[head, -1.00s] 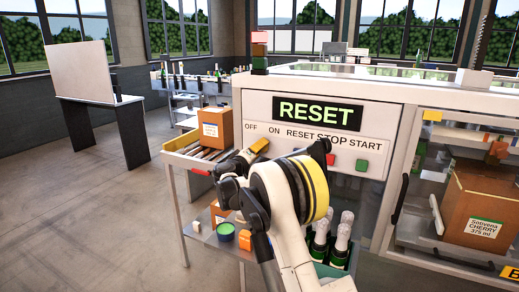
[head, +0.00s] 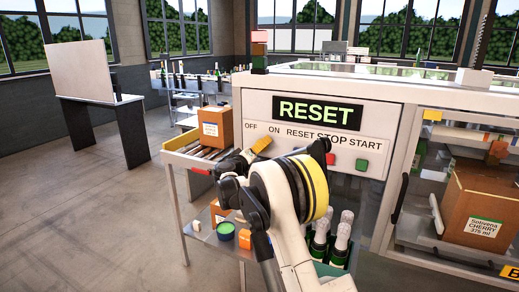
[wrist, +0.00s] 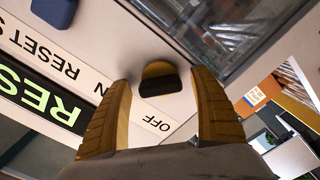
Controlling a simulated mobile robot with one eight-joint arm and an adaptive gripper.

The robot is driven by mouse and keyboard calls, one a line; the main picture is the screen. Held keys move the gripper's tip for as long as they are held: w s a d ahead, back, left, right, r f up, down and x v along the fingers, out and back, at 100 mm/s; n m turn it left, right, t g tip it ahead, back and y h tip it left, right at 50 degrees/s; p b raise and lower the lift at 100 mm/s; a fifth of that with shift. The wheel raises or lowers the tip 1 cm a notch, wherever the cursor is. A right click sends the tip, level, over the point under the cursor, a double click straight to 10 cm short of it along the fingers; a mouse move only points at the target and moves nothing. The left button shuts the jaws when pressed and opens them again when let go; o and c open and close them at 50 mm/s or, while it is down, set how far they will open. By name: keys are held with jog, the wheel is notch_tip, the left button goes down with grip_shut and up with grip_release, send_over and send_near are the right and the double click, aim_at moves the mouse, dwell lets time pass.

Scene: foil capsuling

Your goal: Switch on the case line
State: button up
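The machine's white control panel (head: 376,142) carries a display (head: 318,112) reading RESET and the labels OFF, ON, RESET, STOP and START. A dark knob with a yellowish top (wrist: 160,78) sits by the OFF and ON labels in the wrist view; in the head view my gripper hides it. My gripper (head: 258,147) is at the panel's left part. In the wrist view its two yellow fingers (wrist: 161,82) are open, one each side of the knob, with gaps showing. A red button (head: 330,159) and a green button (head: 362,165) sit under STOP and START.
A blue control (wrist: 55,10) shows near the RESET label in the wrist view. A cardboard box (head: 216,127) stands on the roller conveyor left of the panel. A larger Cherry carton (head: 478,210) is behind the glass at right. Bottles (head: 340,238) stand below my arm.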

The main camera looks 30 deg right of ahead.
jog(key=v, duration=1.2)
jog(key=shift+s, duration=0.1)
jog(key=s+a+r+g+y, duration=0.1)
jog(key=s+g+y, duration=0.15)
jog(key=s, duration=0.75)
jog(key=s+a+g+y, duration=0.1)
jog(key=s+y, duration=0.3)
jog(key=s, duration=0.6)
jog(key=s+a+f+y, duration=0.4)
jog(key=s+a, duration=0.2)
jog(key=s, duration=0.5)
jog(key=s+a+f+y, duration=0.3)
jog(key=s+a, duration=0.4)
jog(key=s, duration=0.5)
jog(key=shift+a+f+n+y+b, duration=0.3)
jog(key=shift+f+y, duration=0.05)
jog(key=shift+f, duration=0.4)
